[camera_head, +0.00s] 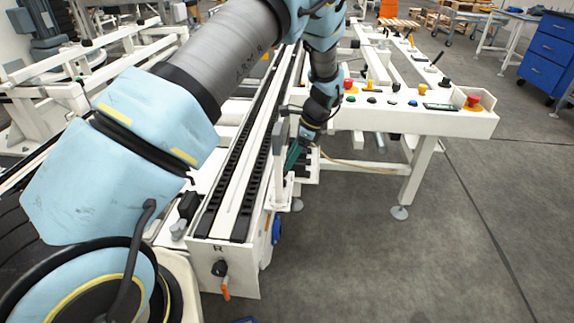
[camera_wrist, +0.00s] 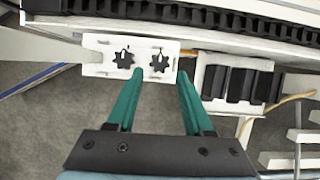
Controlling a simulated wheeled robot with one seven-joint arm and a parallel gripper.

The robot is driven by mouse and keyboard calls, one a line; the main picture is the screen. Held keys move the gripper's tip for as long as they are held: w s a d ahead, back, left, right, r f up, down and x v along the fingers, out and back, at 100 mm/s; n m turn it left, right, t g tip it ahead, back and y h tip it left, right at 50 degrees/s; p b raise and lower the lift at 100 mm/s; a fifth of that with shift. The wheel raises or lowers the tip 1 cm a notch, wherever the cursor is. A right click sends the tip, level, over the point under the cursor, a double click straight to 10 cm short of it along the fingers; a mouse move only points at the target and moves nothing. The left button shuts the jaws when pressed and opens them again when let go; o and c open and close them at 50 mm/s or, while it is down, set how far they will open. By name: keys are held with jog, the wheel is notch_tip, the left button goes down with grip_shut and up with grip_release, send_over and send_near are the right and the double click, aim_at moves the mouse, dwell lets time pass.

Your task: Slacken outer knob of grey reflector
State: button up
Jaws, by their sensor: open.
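Two black star-shaped knobs sit side by side on a white bracket plate (camera_wrist: 97,69) below the conveyor rail in the wrist view. The left knob (camera_wrist: 123,59) is just beyond and left of my left fingertip. The right knob (camera_wrist: 159,63) lies in line with the gap between the fingers. My gripper (camera_wrist: 160,74) has two green fingers, spread apart with nothing between them. Whether the tips touch the plate is unclear. In the head view my gripper (camera_head: 293,156) is beside the conveyor's right flank, and the knobs are hidden. I cannot make out a grey reflector.
A white holder with black blocks (camera_wrist: 240,84) stands close right of my fingers, with an orange cable (camera_wrist: 290,99) beyond. The conveyor rail (camera_wrist: 190,35) runs above the plate. A white control panel (camera_head: 420,115) with buttons stands nearby. The floor (camera_head: 400,260) at right is clear.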

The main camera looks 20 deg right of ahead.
aim_at(284, 172)
jog(key=shift+x, duration=2.05)
jog(key=shift+c, duration=0.4)
grip_shut()
